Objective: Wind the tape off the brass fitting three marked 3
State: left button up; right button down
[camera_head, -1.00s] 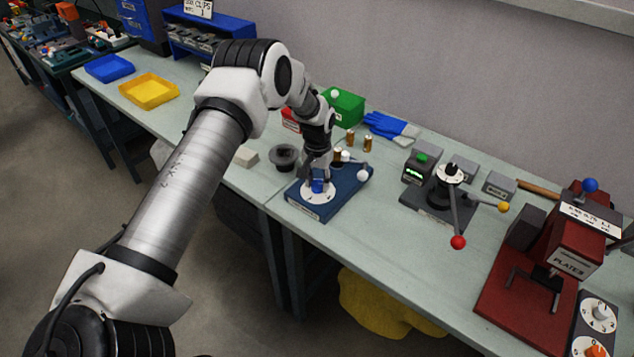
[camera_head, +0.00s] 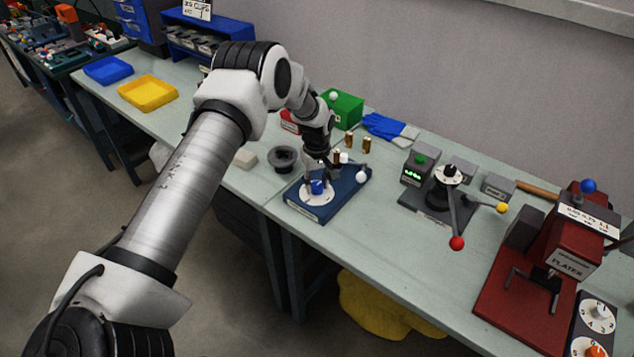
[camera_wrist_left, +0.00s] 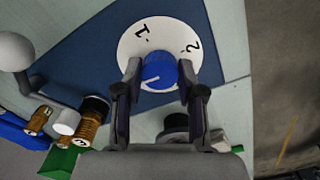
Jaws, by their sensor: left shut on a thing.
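My left gripper (camera_head: 318,183) points down over a blue machine base (camera_head: 330,204) on the bench. Its fingers (camera_wrist_left: 158,82) are shut on a blue knob (camera_wrist_left: 160,70) with a white pointer line. The knob sits on a white dial (camera_wrist_left: 138,40) with the marks 1 and 2 showing. Brass fittings (camera_head: 367,145) stand behind the base, and one (camera_head: 337,157) is close to the gripper. Fittings also show at the lower left of the left wrist view (camera_wrist_left: 90,127). I cannot read which is marked 3, nor make out tape. My right gripper is not in view.
A grey crank with a white ball (camera_head: 362,176) is at the base's right. A dark round cup (camera_head: 284,157) stands left of it. Behind are a green box (camera_head: 343,108) and blue gloves (camera_head: 385,126). A lever device (camera_head: 440,200) and red press (camera_head: 545,270) stand right.

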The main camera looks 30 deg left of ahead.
aim_at(316, 185)
pick_arm(q)
jog(key=shift+n, duration=0.4)
jog(key=o, duration=1.1)
jog(key=shift+a, duration=0.1)
jog(key=shift+o, duration=0.2)
jog(key=shift+w+a+f, duration=0.1)
notch_tip(316, 185, up, 12)
